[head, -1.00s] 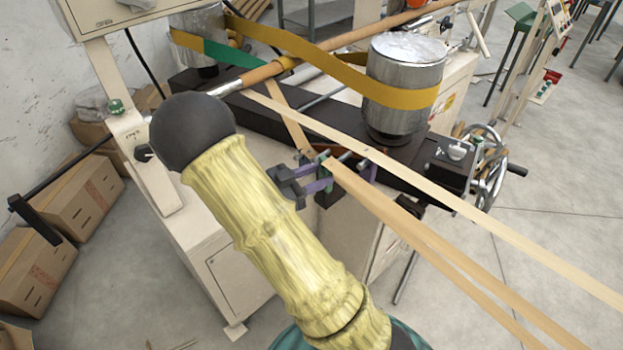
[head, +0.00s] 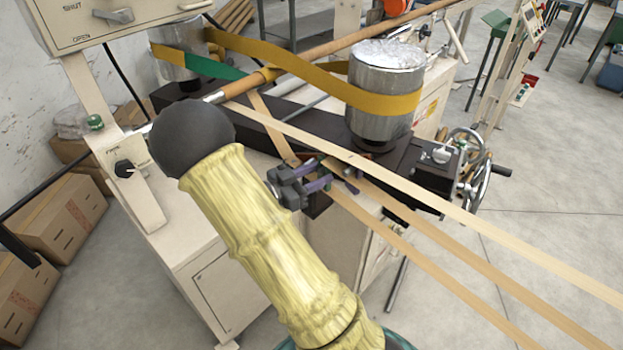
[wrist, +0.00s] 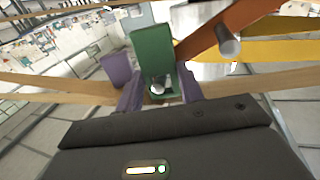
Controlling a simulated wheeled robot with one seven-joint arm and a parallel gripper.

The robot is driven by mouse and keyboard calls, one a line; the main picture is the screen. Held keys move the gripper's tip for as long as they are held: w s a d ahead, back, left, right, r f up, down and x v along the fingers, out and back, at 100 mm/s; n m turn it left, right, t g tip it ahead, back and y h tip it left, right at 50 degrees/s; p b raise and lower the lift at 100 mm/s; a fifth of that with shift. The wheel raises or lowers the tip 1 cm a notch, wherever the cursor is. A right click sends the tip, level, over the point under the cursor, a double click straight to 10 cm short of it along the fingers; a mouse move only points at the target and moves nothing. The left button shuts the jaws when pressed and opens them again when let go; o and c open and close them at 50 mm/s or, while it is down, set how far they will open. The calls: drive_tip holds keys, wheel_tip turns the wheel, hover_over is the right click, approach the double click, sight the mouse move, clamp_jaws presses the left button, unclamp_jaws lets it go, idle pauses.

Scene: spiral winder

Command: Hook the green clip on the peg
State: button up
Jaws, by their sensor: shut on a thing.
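The green clip (wrist: 153,48) stands upright in the middle of the wrist view, between the purple fingers of my gripper (wrist: 160,95). My gripper is shut on its lower part. A small shiny round part shows at the clip's base. A short silver peg (wrist: 229,46) sticks out of an orange-brown bar right of the clip in the wrist view. The clip is apart from this peg in the picture; their depth gap is unclear.
Pale paper strips (head: 440,190) run past my gripper to the lower right. A silver roll with a yellow belt (head: 384,98) stands behind it. A handwheel (head: 477,160) is to the right. Cartons (head: 60,215) lie at the left; open floor is at the lower right.

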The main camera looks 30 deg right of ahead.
drive_tip(key=shift+w+d+f, duration=0.15)
drive_tip(key=shift+d+f, duration=0.05)
drive_tip(key=shift+d, duration=0.25)
drive_tip(key=shift+w+d+f, duration=0.15)
drive_tip(key=shift+d+f, duration=0.05)
drive_tip(key=shift+d, duration=0.2)
drive_tip(key=o, duration=1.1)
drive_tip(key=shift+c, duration=0.2)
drive_tip(key=s+a+b, duration=0.1)
drive_tip(key=a+b, duration=0.1)
drive_tip(key=a, duration=1.5)
drive_tip(key=shift+s+a, duration=0.2)
drive_tip(key=shift+s, duration=0.05)
